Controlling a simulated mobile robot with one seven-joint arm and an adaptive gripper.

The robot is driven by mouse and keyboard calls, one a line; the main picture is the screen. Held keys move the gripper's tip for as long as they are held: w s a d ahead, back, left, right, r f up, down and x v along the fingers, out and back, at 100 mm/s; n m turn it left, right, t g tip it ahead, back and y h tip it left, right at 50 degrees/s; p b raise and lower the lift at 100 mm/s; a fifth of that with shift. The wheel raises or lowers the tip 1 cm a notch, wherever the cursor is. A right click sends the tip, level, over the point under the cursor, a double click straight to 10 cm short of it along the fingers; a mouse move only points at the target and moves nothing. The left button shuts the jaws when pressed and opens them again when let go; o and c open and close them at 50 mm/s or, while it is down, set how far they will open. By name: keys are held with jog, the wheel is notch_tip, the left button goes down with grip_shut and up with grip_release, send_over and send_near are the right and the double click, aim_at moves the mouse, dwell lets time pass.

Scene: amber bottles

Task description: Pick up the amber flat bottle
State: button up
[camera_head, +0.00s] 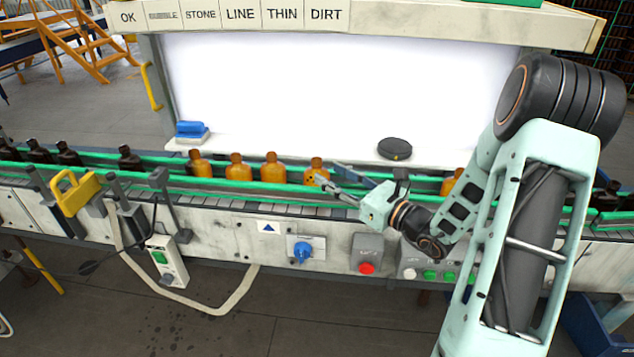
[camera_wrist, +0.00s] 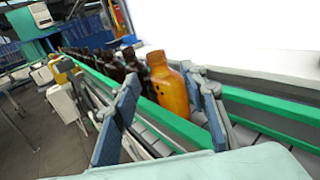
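Amber bottles with short necks stand upright in a row on the conveyor; one amber bottle (camera_head: 316,168) is right by my gripper (camera_head: 336,179). In the wrist view, an amber bottle (camera_wrist: 168,88) stands ahead between the two spread blue-grey fingers of my gripper (camera_wrist: 167,98), closer to the right finger. The fingers are open with nothing clamped. The right finger covers part of the bottle's right side, and I cannot tell whether it touches. Other amber bottles (camera_head: 273,168) stand to the left.
Green guide rails (camera_head: 240,188) run along both sides of the conveyor. Dark bottles (camera_head: 128,158) stand further left. A bright white panel rises behind, with a black round object (camera_head: 395,149) and a blue brush-like item (camera_head: 191,130) on its ledge. Control buttons (camera_head: 367,267) are on the front.

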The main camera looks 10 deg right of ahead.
aim_at(321, 168)
jog(key=x, duration=0.3)
jog(key=shift+w+a+r, duration=0.1)
jog(key=shift+w+a, duration=0.05)
jog(key=shift+a, duration=0.05)
grip_shut()
